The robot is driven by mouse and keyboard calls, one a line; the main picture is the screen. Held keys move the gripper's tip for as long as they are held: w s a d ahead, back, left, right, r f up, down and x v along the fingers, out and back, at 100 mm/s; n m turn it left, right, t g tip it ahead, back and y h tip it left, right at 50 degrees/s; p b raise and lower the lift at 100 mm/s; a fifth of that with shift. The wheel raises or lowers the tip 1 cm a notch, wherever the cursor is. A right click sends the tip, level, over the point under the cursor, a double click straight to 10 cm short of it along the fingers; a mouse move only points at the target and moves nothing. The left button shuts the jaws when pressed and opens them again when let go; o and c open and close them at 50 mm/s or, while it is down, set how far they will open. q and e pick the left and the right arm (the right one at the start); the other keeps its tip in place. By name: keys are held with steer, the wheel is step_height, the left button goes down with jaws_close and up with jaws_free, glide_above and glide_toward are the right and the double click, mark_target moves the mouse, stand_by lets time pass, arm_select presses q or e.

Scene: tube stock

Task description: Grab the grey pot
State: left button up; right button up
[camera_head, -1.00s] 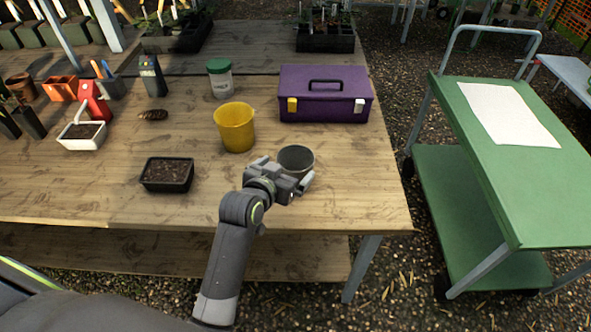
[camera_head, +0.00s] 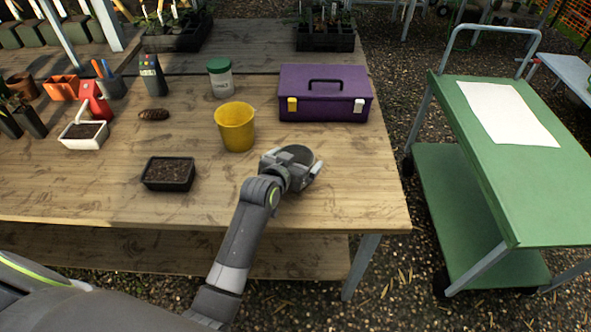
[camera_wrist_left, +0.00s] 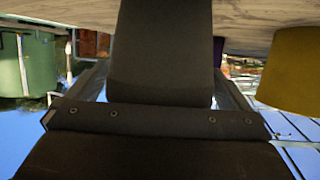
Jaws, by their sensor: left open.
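The grey pot (camera_head: 298,154) stands on the wooden table (camera_head: 215,205), right of and nearer than the yellow pot (camera_head: 235,128). My left gripper (camera_head: 295,163) is at the grey pot, its jaws open around the pot's near part and sides, covering much of it. In the left wrist view, which looks upside down, the dark grey pot (camera_wrist_left: 165,50) fills the middle between the two fingers. I cannot tell whether either finger touches it. The yellow pot shows at the right there (camera_wrist_left: 292,70). My right gripper is not in view.
A purple toolbox (camera_head: 325,105) and a green-lidded jar (camera_head: 221,77) stand behind. A black soil tray (camera_head: 168,187) lies to the left. The table's right edge is close to the grey pot, with a green cart (camera_head: 525,190) beyond. The table's front strip is clear.

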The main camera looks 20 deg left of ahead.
arm_select(q)
steer(key=shift+c, duration=0.4)
steer(key=c, duration=0.7)
